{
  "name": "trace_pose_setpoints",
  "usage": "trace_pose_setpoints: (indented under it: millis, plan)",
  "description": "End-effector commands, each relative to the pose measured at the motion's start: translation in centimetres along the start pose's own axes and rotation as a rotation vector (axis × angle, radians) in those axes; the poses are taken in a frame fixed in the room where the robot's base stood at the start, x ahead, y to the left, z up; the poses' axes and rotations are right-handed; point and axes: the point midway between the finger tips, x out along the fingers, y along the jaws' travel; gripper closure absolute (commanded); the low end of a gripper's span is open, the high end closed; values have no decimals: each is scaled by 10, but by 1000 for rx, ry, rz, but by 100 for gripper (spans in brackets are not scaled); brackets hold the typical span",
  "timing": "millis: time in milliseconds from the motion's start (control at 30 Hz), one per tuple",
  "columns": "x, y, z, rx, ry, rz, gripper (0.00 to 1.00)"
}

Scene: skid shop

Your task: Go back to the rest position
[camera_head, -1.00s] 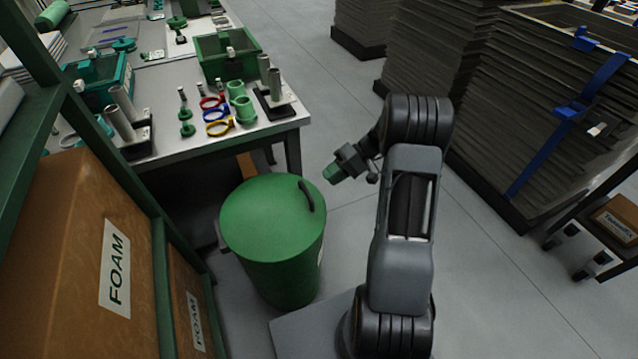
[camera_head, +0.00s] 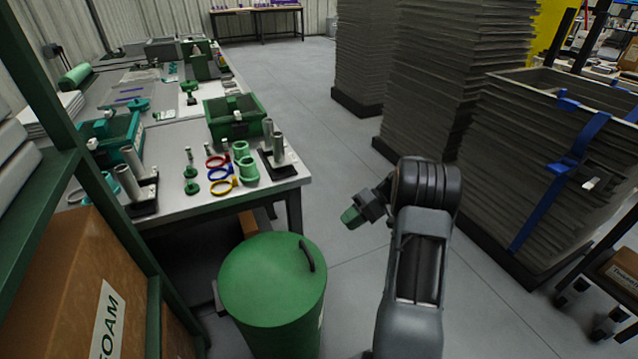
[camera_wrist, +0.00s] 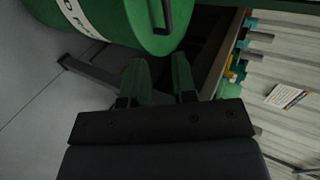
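My gripper (camera_head: 350,217) is at the end of my folded arm, over the floor to the right of the green drum and in front of the workbench. In the wrist view its two green fingers (camera_wrist: 160,78) stand apart with a gap between them and nothing held. The green lidded drum (camera_head: 272,280) stands on the floor near the bench. The drum also shows close to the fingers in the wrist view (camera_wrist: 115,22); its lid has a dark handle.
The workbench (camera_head: 215,202) at left carries green bins, rings and metal cylinders. Tall stacks of grey sheets (camera_head: 455,70) stand at right, with a blue-strapped stack (camera_head: 530,160). A shelf with a foam box (camera_head: 75,290) is at near left. The floor aisle (camera_head: 335,150) is clear.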

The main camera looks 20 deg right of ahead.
Motion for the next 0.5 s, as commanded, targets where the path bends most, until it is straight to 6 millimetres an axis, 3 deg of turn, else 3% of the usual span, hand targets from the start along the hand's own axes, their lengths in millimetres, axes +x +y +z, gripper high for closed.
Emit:
trace_pose_setpoints:
  millis: [200, 300, 400, 500]
  plan:
    - [0, 1, -1, 39, 5, 7, 75]
    - [2, 12, 0, 138, 12, 58, 75]
    - [16, 33, 21, 319, -9, 153, 75]
    - [13, 11, 43, 443, -15, 314, 75]
